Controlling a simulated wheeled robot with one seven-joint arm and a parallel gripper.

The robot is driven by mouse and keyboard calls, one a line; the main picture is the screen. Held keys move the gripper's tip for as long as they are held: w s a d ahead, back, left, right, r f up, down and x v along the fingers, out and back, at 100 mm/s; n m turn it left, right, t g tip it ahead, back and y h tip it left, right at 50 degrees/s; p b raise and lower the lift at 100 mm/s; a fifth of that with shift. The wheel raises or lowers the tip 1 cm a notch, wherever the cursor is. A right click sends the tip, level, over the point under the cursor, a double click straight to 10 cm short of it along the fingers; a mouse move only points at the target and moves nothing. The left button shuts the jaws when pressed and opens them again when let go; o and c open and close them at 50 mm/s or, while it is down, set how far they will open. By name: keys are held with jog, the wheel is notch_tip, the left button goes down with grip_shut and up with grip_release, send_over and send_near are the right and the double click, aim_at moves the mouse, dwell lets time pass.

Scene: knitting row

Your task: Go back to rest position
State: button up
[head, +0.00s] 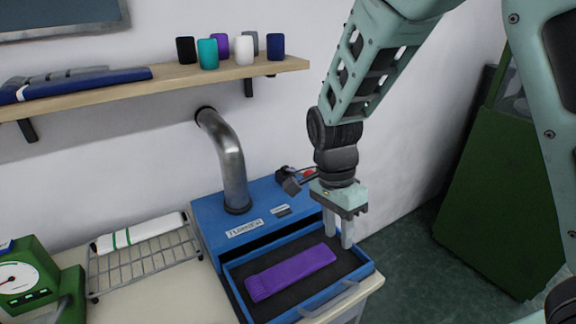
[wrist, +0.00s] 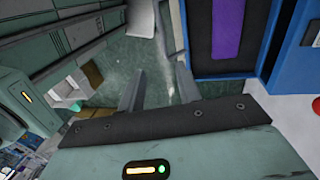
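My gripper (head: 339,240) hangs pointing down over the right edge of the blue machine's pulled-out drawer. Its two fingers (wrist: 160,88) stand apart with nothing between them, and floor shows past them in the wrist view. A long purple knitted piece (head: 290,272) lies flat on the dark bed of the blue drawer (head: 365,268), to the left of my gripper and apart from it. The purple piece also shows in the wrist view (wrist: 228,28), at the upper right.
The blue machine (head: 245,222) with a bent metal pipe (head: 230,165) stands behind the drawer. A wire rack (head: 145,262) with a white roll and a green dial scale (head: 28,282) are at left. A shelf (head: 170,88) holds several yarn cones. A green cabinet (head: 490,200) stands right.

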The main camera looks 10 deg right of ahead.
jog(key=s+a+n+t+b, duration=0.1)
jog(key=s+a+n+b, duration=0.1)
jog(key=s+n, duration=0.6)
jog(key=s+a+n+t+y+b, duration=0.1)
jog(key=s+a+n+b, duration=0.2)
jog(key=s+n, duration=0.6)
jog(key=n+b, duration=0.2)
jog(key=n, duration=0.3)
jog(key=shift+a+r, duration=0.25)
jog(key=shift+a, duration=0.05)
